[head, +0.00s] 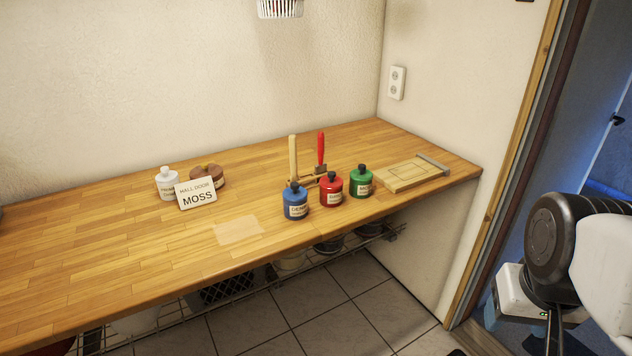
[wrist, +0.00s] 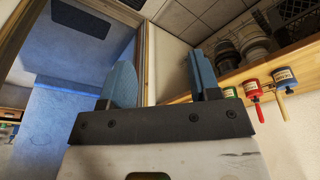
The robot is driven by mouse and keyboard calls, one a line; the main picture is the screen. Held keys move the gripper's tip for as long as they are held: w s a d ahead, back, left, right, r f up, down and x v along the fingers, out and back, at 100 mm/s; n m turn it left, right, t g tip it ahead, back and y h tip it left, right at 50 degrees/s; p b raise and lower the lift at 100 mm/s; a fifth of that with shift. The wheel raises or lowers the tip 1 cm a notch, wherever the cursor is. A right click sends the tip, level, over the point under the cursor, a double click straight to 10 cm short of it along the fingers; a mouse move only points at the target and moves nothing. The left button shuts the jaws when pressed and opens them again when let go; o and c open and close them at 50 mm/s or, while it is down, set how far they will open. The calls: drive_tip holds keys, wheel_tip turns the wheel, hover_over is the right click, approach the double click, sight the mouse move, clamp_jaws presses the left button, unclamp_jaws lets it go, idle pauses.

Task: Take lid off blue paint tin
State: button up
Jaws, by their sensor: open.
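The blue paint tin (head: 295,212) stands upright on the wooden bench near its front edge, with a dark-knobbed lid (head: 294,186) on top. A red tin (head: 331,195) and a green tin (head: 361,187) stand to its right, also lidded. In the wrist view the scene looks upside down, and the blue tin (wrist: 284,76) is at the far right beside the red one. My gripper (wrist: 160,75) is open and empty, with two blue fingers spread apart. It is away from the tins.
The wooden bench (head: 120,250) holds a "HALL DOOR MOSS" card (head: 197,194), a white bottle (head: 168,185), a brown round object (head: 209,174), and a wooden board (head: 405,174). A red-handled tool (head: 321,150) and a pale handle (head: 293,158) rise behind the tins.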

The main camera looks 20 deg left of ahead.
drive_tip(key=w+a+r+n, duration=0.2)
drive_tip(key=w+a+n, duration=0.15)
drive_tip(key=w, duration=0.35)
drive_tip(key=w+a+r+n, duration=0.3)
drive_tip(key=w+a, duration=0.1)
drive_tip(key=w, duration=0.4)
drive_tip(key=n+g, duration=0.3)
drive_tip(key=n, duration=1.3)
hover_over(295, 183)
drive_tip(key=f, duration=0.7)
drive_tip(key=shift+s+d+f, duration=0.1)
drive_tip(key=shift+d+f, duration=0.1)
drive_tip(key=shift+f, duration=0.05)
drive_tip(key=shift+a+f+n, duration=0.15)
drive_tip(key=shift+a+n, duration=0.1)
drive_tip(key=shift+a, duration=0.05)
drive_tip(key=shift+f, duration=0.1)
drive_tip(key=shift+f, duration=1.15)
drive_tip(key=shift+f, duration=0.15)
